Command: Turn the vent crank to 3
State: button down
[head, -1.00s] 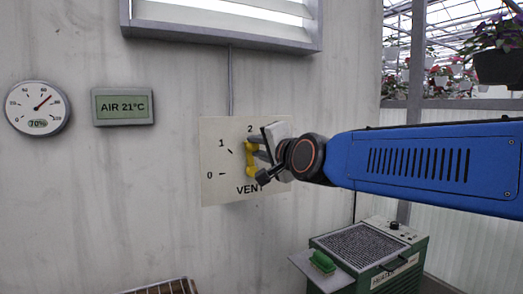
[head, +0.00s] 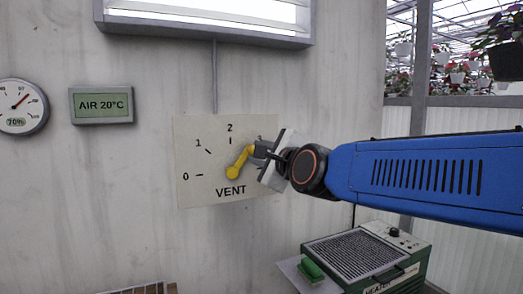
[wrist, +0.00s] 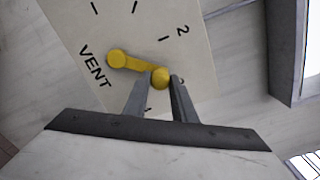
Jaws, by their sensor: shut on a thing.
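The yellow vent crank (head: 237,163) is on a pale panel (head: 192,140) marked VENT on the wall. Its hub is low in the dial and its arm points up and to the right, past the 2 mark. My gripper (head: 258,151) is shut on the crank's knob from the right. In the wrist view, the knob of the crank (wrist: 135,64) is between the two fingertips (wrist: 162,82), and the 2 lies to the upper right of it.
A round gauge (head: 20,105) and a display reading AIR 20°C (head: 102,105) hang on the wall to the left. A window (head: 205,30) is above. A green heater (head: 365,262) with a green brush (head: 311,271) beside it stands below right.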

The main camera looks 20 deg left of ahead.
jog(key=shift+w+d+f+m, duration=0.15)
jog(key=shift+w+f+m, duration=0.15)
jog(key=shift+m, duration=0.3)
jog(key=c, duration=1.5)
grip_release()
jog(key=shift+o, duration=0.2)
jog(key=v, duration=1.7)
jog(key=shift+s+d, duration=0.15)
jog(key=shift+d, duration=0.1)
jog(key=shift+f, duration=0.15)
